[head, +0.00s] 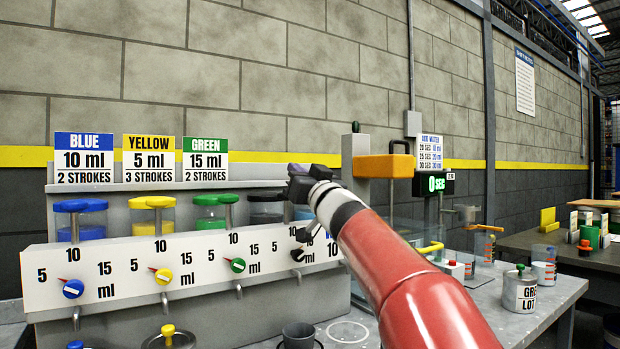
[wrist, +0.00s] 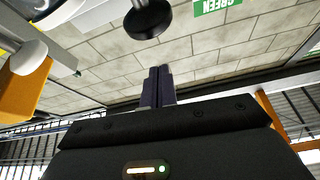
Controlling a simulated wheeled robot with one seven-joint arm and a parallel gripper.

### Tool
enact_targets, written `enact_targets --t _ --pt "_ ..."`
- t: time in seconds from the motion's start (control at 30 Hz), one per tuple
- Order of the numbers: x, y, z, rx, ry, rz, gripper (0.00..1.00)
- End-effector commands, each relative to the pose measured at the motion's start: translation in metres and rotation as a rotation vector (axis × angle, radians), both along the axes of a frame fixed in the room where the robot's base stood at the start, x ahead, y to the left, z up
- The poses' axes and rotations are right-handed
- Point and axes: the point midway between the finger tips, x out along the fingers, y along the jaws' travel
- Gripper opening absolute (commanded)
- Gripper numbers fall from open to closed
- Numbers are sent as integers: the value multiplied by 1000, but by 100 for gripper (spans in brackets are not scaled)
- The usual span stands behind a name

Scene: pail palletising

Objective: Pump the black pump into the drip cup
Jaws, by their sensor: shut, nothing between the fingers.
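The black pump (head: 266,208) stands at the right of the dispenser row in the head view, next to the green one, partly hidden by my arm. My gripper (head: 298,172) is shut and empty, above and to the right of it. In the wrist view, the closed fingertips (wrist: 158,72) are apart from a black round pump head (wrist: 147,19). A black dial (head: 297,255) is on the white front panel. A dark grey cup (head: 298,335), probably the drip cup, stands on the bench below; its lower part is cut off.
Blue (head: 80,218), yellow (head: 152,214) and green (head: 214,210) pumps stand to the left. An orange block (head: 384,166) is just right of my gripper, and also shows in the wrist view (wrist: 25,85). A grey lidded pail (head: 520,291) stands at the bench's right.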

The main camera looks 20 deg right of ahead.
Motion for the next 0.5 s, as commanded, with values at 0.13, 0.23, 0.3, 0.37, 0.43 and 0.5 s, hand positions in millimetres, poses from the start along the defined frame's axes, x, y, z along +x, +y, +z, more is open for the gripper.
enact_targets --t 0.13,0.23,0.3,0.37,0.43,0.5 --pt "0 2 -29 -1 2 0 0" --pt "1 4 -36 -1 1 0 0" --pt "1 4 -39 -1 0 0 0" --pt "1 4 -40 0 0 0 0" --pt "1 4 -41 -1 0 -1 0" --pt "1 4 -40 -1 0 0 0"
